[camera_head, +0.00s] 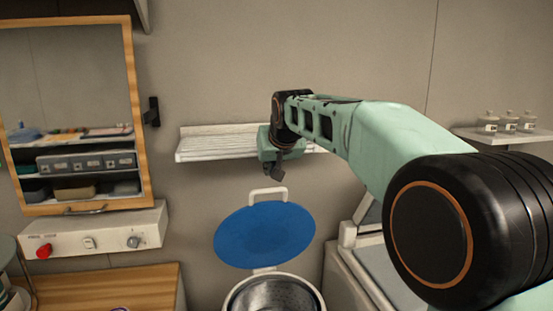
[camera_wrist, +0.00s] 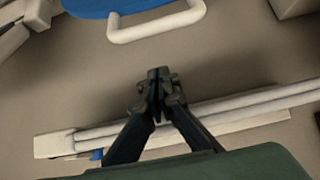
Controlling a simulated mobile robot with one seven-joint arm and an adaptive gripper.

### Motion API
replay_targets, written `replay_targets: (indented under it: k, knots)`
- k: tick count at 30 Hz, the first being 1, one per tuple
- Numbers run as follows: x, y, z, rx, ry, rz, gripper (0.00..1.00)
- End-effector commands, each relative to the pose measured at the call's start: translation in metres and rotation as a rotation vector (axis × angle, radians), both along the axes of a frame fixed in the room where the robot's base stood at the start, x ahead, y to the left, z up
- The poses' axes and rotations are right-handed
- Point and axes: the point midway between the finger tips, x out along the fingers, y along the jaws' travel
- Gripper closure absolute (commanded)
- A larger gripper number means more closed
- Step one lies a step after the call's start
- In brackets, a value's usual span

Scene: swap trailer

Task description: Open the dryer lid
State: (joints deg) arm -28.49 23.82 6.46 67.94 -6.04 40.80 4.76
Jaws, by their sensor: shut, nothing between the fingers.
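The dryer lid (camera_head: 264,234) is a round blue disc with a white loop handle (camera_head: 268,193) at its top edge. It stands raised above the dryer's round metal drum (camera_head: 273,292), with its lower edge by a pale hinge piece at the drum's rear rim. My gripper (camera_head: 279,175) is shut and empty, just above the handle in the head view. In the wrist view my gripper (camera_wrist: 160,78) points towards the white handle (camera_wrist: 157,24) and the blue lid edge (camera_wrist: 105,6), with a gap between fingertips and handle.
A white slatted shelf (camera_head: 215,146) is on the wall behind my gripper. A small shelf with jars (camera_head: 508,124) is at right.

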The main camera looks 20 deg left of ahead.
Motion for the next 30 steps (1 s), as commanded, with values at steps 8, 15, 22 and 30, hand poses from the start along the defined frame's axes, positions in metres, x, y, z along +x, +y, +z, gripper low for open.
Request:
replay_targets:
  k: [8,15,22,30]
  knots:
    - [-0.02,-0.012,-0.015,-0.001,0.0,-0.001,1.0]
    - [-0.029,-0.018,-0.02,0.0,0.0,0.0,1.0]
    - [-0.029,-0.018,-0.02,0.0,0.0,0.0,1.0]
    - [-0.031,-0.019,-0.024,0.005,-0.008,0.0,1.0]
